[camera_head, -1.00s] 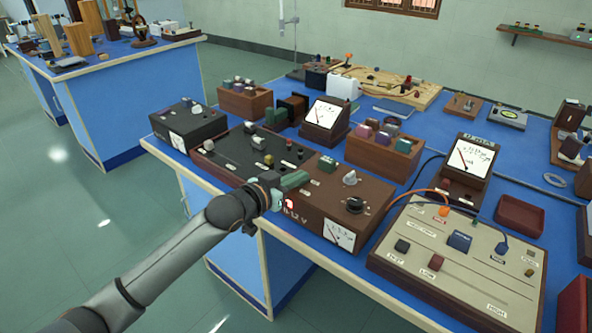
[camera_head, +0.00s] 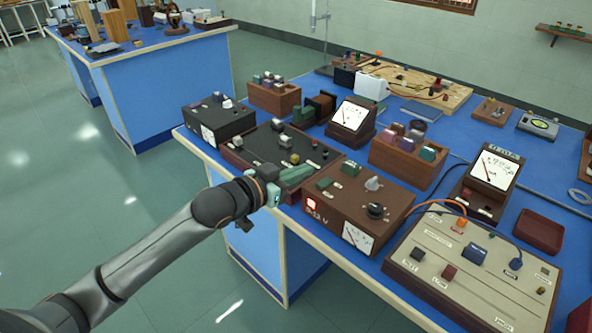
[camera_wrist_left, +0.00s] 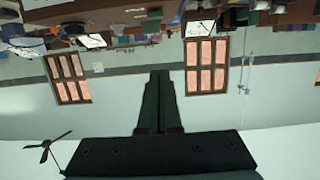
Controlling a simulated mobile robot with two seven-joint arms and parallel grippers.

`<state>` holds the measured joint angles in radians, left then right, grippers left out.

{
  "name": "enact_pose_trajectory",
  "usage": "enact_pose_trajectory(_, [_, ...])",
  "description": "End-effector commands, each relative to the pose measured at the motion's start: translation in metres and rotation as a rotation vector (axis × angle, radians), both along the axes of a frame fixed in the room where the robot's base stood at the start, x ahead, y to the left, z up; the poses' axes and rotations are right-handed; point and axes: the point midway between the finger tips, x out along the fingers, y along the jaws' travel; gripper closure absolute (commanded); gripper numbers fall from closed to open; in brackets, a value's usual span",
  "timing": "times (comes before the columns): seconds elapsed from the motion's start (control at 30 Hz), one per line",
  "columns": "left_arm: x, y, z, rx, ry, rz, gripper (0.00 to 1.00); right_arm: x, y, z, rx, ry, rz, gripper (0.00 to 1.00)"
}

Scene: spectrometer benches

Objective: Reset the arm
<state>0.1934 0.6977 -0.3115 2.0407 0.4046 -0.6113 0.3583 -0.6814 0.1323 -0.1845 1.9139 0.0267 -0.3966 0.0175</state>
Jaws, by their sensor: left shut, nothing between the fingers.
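My left arm comes in from the lower left in the head view, and its gripper (camera_head: 292,178) is at the front edge of the near bench, before the black control box (camera_head: 262,148). The fingers are shut and empty. In the left wrist view the closed dark fingers (camera_wrist_left: 158,100) point at the wall and windows, and the room appears upside down. A brown power supply box (camera_head: 345,212) with a lit red indicator sits just right of the gripper. I cannot tell whether the gripper touches either box. My right gripper is out of view.
The blue bench (camera_head: 478,140) is crowded with meters, wooden blocks and a beige panel (camera_head: 445,262) with cables. A second blue bench (camera_head: 165,85) stands at the back left. The green floor (camera_head: 90,200) on the left is clear.

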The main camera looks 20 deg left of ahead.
Motion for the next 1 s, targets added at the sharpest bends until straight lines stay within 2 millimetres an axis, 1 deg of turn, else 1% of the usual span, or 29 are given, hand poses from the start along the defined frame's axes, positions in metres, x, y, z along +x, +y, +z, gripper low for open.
enact_pose_trajectory(0.07, [-0.008, 0.003, 0.003, 0.001, 0.001, 0.000, 1.00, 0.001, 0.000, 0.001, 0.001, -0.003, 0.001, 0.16])
enact_pose_trajectory(0.2, [-0.014, 0.005, 0.005, 0.001, 0.001, 0.000, 1.00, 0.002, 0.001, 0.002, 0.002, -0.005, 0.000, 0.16])
enact_pose_trajectory(0.67, [-0.014, 0.005, 0.006, 0.000, 0.000, 0.000, 1.00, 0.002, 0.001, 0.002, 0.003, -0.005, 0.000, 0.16])
enact_pose_trajectory(0.77, [-0.015, 0.004, 0.003, -0.001, 0.006, 0.000, 1.00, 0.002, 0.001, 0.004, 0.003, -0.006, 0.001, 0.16])
enact_pose_trajectory(0.87, [-0.022, 0.000, -0.017, -0.008, 0.037, 0.006, 1.00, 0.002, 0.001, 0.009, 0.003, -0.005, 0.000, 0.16])
enact_pose_trajectory(0.97, [-0.040, -0.006, -0.056, -0.012, 0.096, 0.020, 1.00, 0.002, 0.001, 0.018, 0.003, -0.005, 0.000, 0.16])
enact_pose_trajectory(1.0, [-0.052, -0.009, -0.076, -0.012, 0.128, 0.028, 1.00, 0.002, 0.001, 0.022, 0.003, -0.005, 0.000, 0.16])
